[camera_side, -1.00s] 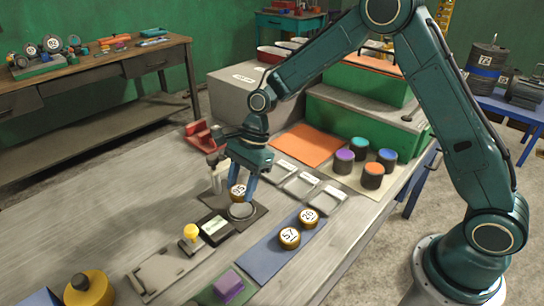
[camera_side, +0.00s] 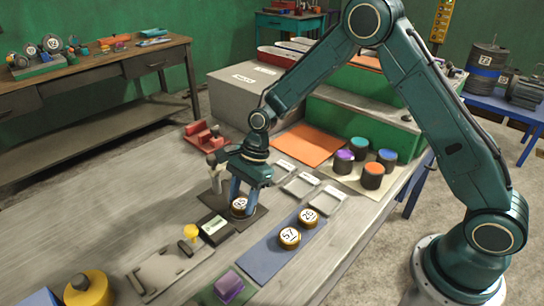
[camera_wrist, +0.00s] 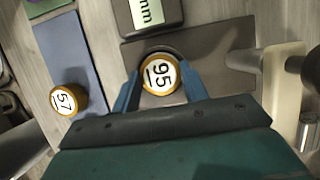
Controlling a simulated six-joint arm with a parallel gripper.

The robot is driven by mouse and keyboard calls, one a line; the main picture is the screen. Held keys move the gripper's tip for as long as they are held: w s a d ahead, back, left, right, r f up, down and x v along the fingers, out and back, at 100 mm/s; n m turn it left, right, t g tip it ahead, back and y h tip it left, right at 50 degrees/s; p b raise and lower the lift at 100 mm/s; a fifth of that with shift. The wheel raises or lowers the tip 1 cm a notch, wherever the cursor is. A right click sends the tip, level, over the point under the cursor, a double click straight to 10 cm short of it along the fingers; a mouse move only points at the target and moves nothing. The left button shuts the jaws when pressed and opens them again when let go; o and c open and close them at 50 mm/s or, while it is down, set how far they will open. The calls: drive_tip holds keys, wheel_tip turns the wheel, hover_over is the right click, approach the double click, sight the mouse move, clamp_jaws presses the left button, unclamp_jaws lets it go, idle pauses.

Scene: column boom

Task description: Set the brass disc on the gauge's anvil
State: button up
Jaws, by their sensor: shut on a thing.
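The brass disc (camera_side: 239,204) has a white face that reads 95; it also shows in the wrist view (camera_wrist: 160,74). My gripper (camera_side: 240,208) points down and is shut on the disc, one finger on each side of it. The gauge (camera_side: 260,213) has a dark flat base, which also shows in the wrist view (camera_wrist: 222,52). The disc is over the gauge's round anvil, which it mostly hides; a dark rim (camera_wrist: 160,52) shows behind it in the wrist view. I cannot tell whether the disc touches the anvil.
A readout box (camera_side: 214,229) marked mm is beside the base. A pale post (camera_wrist: 284,85) stands close to my gripper. A blue mat (camera_side: 265,256) holds two more brass discs, 57 (camera_side: 289,238) and another (camera_side: 308,217). Grey trays (camera_side: 300,186) lie behind.

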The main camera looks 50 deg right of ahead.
drive_tip(key=shift+f, duration=0.3)
drive_tip(key=shift+s+f, duration=0.1)
drive_tip(key=shift+f, duration=0.2)
drive_tip(key=o, duration=1.2)
drive_tip(key=shift+s+f, duration=0.1)
drive_tip(key=shift+r, duration=0.5)
drive_tip(key=v, duration=1.2)
drive_tip(key=shift+w+r, duration=0.2)
drive_tip(key=shift+r, duration=0.15)
